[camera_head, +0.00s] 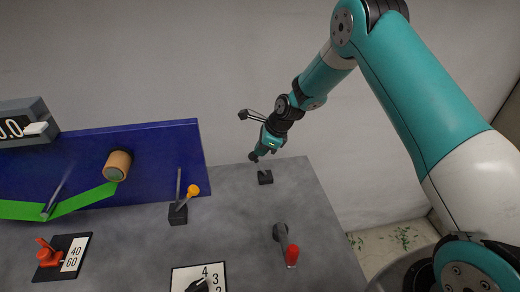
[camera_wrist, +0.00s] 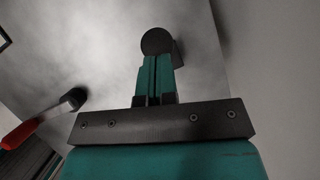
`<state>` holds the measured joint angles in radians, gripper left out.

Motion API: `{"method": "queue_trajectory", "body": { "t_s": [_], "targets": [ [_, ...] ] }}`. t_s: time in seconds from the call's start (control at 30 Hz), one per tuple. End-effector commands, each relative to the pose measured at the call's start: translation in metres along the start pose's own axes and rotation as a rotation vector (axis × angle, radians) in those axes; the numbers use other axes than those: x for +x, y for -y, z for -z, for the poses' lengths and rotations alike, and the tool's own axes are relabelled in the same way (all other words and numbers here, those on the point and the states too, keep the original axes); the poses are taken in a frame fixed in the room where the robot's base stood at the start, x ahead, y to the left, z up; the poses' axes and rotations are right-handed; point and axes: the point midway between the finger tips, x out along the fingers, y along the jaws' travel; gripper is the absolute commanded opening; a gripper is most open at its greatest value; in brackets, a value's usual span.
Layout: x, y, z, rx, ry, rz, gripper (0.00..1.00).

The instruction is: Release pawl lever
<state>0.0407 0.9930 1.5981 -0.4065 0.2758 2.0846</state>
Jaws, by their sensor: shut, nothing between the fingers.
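A small black block (camera_head: 265,177) stands near the back right of the grey table and appears to be the base of the pawl lever. A dark round knob (camera_wrist: 158,41) lies just ahead of my fingertips in the wrist view, with a dark block (camera_wrist: 178,56) partly hidden behind it. In the head view, my gripper (camera_head: 257,153) points down and left, slightly above the black block. In the wrist view, the teal fingers of my gripper (camera_wrist: 154,62) are together and empty. I cannot tell whether they touch the knob.
A crank with a red handle (camera_head: 292,255) stands right of centre, in front of the block. An orange-knobbed lever (camera_head: 193,190) stands on another black block to the left. A blue panel (camera_head: 80,150) backs the left side. The table is bare around the small block.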

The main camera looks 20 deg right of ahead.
Motion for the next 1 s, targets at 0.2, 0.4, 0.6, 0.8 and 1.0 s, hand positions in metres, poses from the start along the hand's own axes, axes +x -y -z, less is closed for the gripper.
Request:
{"method": "queue_trajectory", "body": {
  "t_s": [0.2, 0.4, 0.6, 0.8, 1.0],
  "targets": [
    [0.0, 0.0, 0.0, 0.0, 0.001, 0.0, 0.0],
    [0.0, 0.0, 0.0, 0.0, 0.001, 0.0, 0.0],
    [-0.011, 0.001, 0.005, -0.001, 0.001, -0.001, 0.0],
    [-0.039, 0.003, 0.016, -0.011, 0.004, 0.001, 0.0],
    [-0.086, 0.003, 0.016, -0.007, 0.003, 0.003, 0.0]
  ]
}}
